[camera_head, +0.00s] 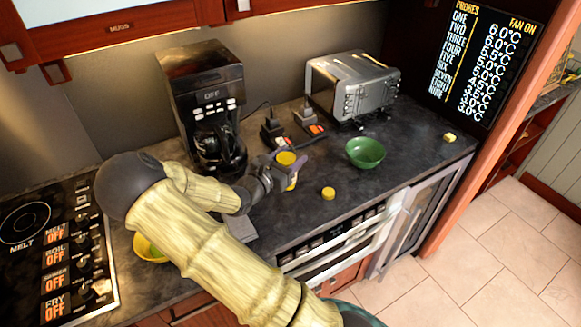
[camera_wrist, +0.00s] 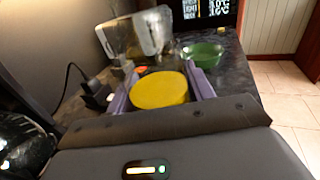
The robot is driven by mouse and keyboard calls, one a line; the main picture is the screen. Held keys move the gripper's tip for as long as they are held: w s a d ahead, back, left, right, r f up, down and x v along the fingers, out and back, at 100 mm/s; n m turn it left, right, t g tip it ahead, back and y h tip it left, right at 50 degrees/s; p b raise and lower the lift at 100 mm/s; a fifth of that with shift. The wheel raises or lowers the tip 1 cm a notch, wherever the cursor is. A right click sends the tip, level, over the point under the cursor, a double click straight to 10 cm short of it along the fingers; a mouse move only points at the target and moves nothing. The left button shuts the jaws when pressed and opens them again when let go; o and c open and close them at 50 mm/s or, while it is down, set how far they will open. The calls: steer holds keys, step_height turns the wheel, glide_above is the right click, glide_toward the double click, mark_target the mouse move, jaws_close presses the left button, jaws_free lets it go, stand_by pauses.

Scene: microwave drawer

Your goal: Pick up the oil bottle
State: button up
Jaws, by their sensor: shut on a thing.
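The oil bottle looks to be the yellow-topped thing (camera_head: 286,158) between the purple fingers of my gripper (camera_head: 289,170), over the counter in front of the coffee maker. Its round yellow top (camera_wrist: 159,90) fills the space between the two fingers in the wrist view. My gripper (camera_wrist: 160,92) is shut on it from both sides. The fingers and hand hide most of its body. It looks about upright. I cannot tell whether its base touches the counter.
A small yellow round thing (camera_head: 328,193) and a green bowl (camera_head: 366,153) stand to the right. The coffee maker (camera_head: 205,85) and toaster (camera_head: 352,85) stand behind, with plugs between. A yellow-green bowl (camera_head: 150,250) is partly under my arm. A stovetop (camera_head: 50,240) is left.

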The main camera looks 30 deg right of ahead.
mark_target(290, 142)
step_height(290, 142, up, 5)
steer(key=shift+r, duration=0.2)
steer(key=shift+f, duration=0.1)
stand_by(0.5)
